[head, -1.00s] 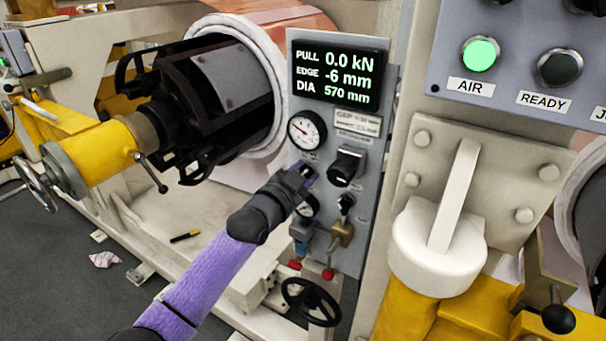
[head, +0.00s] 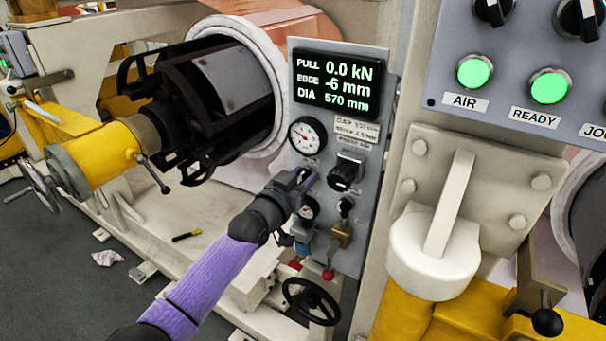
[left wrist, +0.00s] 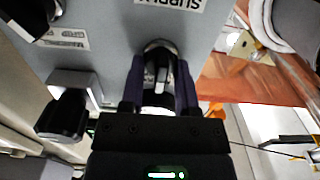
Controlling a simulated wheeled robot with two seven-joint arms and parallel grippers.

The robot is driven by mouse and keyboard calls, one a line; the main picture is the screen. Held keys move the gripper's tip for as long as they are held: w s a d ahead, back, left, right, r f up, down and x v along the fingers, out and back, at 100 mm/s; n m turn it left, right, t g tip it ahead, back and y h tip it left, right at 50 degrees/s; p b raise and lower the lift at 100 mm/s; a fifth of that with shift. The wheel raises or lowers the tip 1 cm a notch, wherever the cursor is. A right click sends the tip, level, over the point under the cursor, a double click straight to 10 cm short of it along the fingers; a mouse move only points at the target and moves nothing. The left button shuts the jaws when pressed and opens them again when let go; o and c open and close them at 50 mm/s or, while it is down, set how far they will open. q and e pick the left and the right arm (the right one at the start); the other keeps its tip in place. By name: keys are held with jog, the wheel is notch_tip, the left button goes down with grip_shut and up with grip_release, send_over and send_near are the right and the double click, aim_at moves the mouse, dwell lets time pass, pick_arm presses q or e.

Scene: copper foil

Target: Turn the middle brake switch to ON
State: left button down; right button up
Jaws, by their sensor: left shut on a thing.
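My left gripper (head: 308,183) is at the left part of the grey gauge panel (head: 372,235), between the upper gauge (head: 307,135) and the lower gauge (head: 309,208). In the left wrist view its purple fingers (left wrist: 160,85) are shut on a small round dark switch knob (left wrist: 158,58) with a pale pointer line. In the head view the gripper hides this knob. A label reading SUPPLY (left wrist: 170,3) is upside down near it. I cannot read a brake or ON marking. My right gripper is not in view.
A larger black knob (head: 345,172) and a smaller one (head: 346,207) sit just right of the gripper. A handwheel (head: 311,300) is below. The display (head: 338,82) reads 0.0 kN. AIR (head: 475,71) and READY (head: 549,87) lamps glow green.

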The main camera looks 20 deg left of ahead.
pick_arm(q)
jog(key=n, duration=0.5)
jog(key=shift+a+f+n, duration=0.15)
jog(key=shift+n, duration=0.25)
dwell(0.4)
jog(key=c, duration=0.7)
grip_release()
jog(key=shift+s+p, duration=0.35)
jog(key=s+a+p, duration=0.2)
jog(key=s+p, duration=0.1)
jog(key=s, duration=0.6)
